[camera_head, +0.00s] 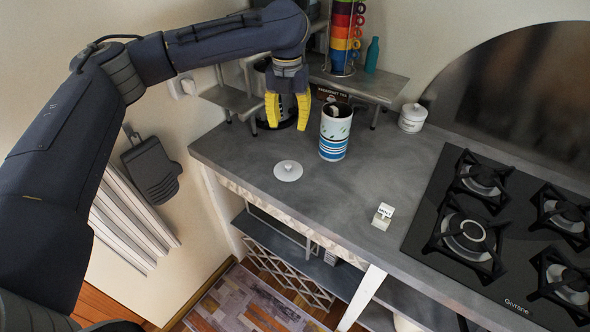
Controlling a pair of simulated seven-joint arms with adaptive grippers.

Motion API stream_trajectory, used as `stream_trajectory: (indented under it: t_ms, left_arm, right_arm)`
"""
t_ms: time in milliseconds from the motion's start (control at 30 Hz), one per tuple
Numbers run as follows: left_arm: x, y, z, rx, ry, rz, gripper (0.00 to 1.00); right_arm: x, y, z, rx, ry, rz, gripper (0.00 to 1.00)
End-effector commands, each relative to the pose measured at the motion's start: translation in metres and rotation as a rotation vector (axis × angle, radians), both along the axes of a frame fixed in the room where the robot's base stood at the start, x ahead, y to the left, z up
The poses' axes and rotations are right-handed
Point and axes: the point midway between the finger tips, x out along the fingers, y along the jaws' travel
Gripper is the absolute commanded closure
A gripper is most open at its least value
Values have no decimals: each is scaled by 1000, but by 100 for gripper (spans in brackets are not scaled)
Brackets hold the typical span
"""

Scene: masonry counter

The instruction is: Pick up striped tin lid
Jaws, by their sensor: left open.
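A white round lid (288,172) with a small knob lies flat on the grey counter, near its left front edge. A white tin with blue stripes (333,138) stands upright behind it and to its right. The tin's top looks dark and open. My left gripper (288,110) has yellow fingers and points down. It is open and empty, above and behind the lid and left of the tin, apart from both. My right gripper is not in view.
A dark gas hob (470,215) fills the right of the counter (400,160). A small white card holder (382,216) stands near the front edge. A white lidded jar (412,118) and a grey shelf (370,84) with colourful cups (345,35) and a teal bottle (372,55) stand behind.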

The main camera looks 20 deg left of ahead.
Motion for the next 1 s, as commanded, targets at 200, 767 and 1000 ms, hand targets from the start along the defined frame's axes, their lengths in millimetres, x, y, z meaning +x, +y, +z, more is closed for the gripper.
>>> stream_trajectory:
  t_ms: [200,767,1000]
  left_arm:
    - [6,4,-15,17,-20,1,56]
    - [5,3,-104,14,-20,1,56]
    - [6,4,-115,14,-21,2,56]
  right_arm:
    - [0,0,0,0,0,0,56]
    - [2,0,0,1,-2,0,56]
    - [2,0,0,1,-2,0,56]
